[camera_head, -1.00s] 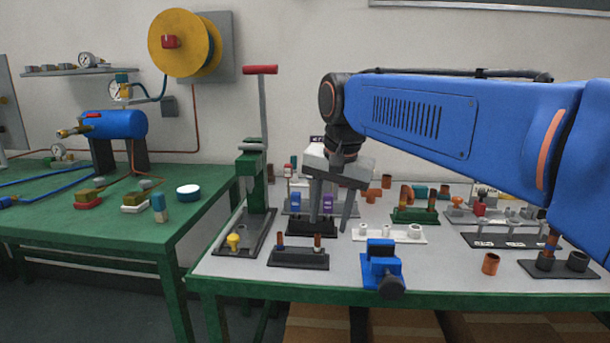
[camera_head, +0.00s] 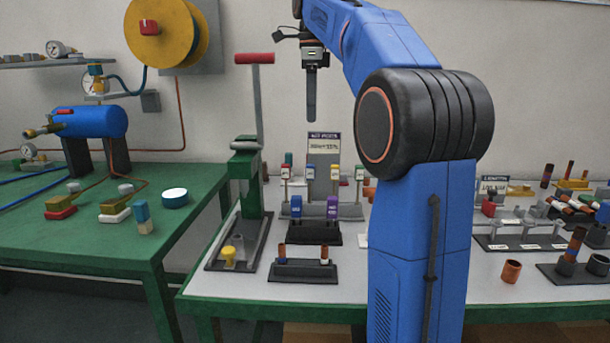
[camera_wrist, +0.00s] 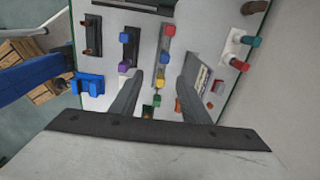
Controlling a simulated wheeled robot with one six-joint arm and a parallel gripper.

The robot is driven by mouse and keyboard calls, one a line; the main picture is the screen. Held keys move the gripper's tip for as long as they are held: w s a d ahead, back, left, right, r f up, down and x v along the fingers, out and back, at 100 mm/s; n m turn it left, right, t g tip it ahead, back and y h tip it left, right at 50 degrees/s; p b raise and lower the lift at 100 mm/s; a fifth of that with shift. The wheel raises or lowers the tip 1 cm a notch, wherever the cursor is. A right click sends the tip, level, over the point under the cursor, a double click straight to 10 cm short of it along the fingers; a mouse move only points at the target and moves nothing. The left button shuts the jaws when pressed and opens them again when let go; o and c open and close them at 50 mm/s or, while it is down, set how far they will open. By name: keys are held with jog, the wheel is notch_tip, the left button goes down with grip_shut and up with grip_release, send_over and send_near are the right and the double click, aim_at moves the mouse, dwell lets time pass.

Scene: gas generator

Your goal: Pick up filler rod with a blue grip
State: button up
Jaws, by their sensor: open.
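A grey rack (camera_head: 345,211) at the back of the right table holds upright rods with red, blue, yellow and green grips. Its blue-gripped rod (camera_head: 310,173) is second from the left; a blue top shows in the wrist view (camera_wrist: 163,57). Another blue-topped piece (camera_head: 296,205) stands beside a purple one in a black stand in front; which is the filler rod I cannot tell for certain. My gripper (camera_head: 311,118) points down, open and empty, above the rear rack. In the wrist view, my gripper's fingers (camera_wrist: 163,66) are spread either side of the rack's row, apart from it.
A sign (camera_head: 324,150) stands behind the rack. A green press with a red-handled lever (camera_head: 247,165) rises to the left. A low black stand (camera_head: 303,271) sits in front. My arm hides the table's middle right.

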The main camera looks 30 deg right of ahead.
send_near(310, 165)
jog(key=f, duration=0.5)
jog(key=shift+s, duration=0.25)
jog(key=shift+w+f, duration=0.15)
jog(key=shift+f, duration=1.35)
jog(key=shift+w+f, duration=0.15)
jog(key=shift+f, duration=1.35)
jog(key=shift+d, duration=0.1)
jog(key=c, duration=1)
